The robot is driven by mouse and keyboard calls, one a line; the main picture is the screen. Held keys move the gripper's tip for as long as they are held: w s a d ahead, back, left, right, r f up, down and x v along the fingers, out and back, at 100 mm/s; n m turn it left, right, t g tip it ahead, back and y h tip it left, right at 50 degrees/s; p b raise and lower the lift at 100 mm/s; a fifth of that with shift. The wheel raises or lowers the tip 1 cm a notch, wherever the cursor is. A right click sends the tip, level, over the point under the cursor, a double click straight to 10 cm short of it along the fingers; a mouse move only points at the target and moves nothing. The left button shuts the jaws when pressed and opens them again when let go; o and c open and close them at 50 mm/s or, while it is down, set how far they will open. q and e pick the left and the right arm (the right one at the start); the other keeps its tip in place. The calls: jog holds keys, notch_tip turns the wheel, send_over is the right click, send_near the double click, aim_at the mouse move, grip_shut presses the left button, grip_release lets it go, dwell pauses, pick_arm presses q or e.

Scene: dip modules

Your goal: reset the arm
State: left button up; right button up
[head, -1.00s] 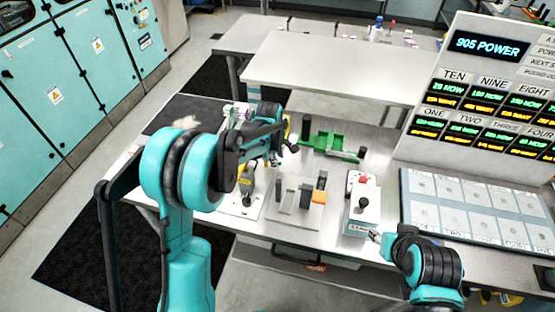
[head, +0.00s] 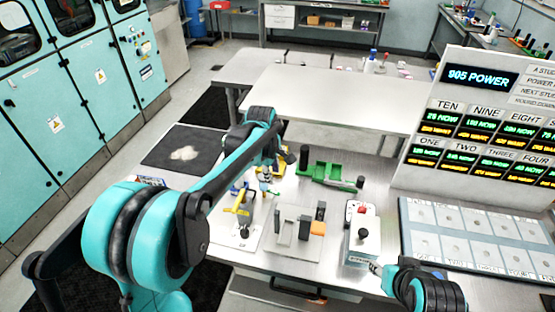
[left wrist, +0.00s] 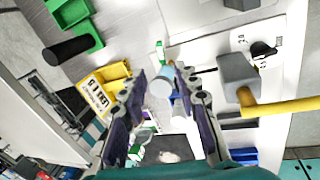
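My left arm reaches from the lower left over the bench, its wrist bent down. My left gripper (head: 266,178) is small and partly hidden by the arm in the head view. In the left wrist view the left gripper (left wrist: 163,73) has its two dark fingers spread apart. A pale blue-white cylinder (left wrist: 161,86) shows between them, with gaps at its sides; how far below it is I cannot tell. My right gripper (head: 376,268) is low at the right, beside the grey box with a red button (head: 361,237); its fingers are too small to read.
A yellow labelled bin (left wrist: 105,90) is near the left gripper. The slotted panel (head: 470,235) and display board (head: 480,110) fill the right.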

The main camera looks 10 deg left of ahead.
pick_arm(q)
jog(key=s+a+r+m+t+b, duration=0.15)
jog(key=s+m+b, duration=0.25)
jog(key=s+m, duration=0.75)
jog(key=s+f+m+t+b, duration=0.1)
jog(key=s+f+m, duration=0.1)
jog(key=s, duration=0.5)
jog(key=s+f+m+t+b, duration=0.1)
jog(key=s+f+m+t, duration=0.1)
jog(key=s+f, duration=0.2)
jog(key=s, duration=0.3)
jog(key=shift+s+a, duration=0.25)
jog(key=shift+s, duration=0.05)
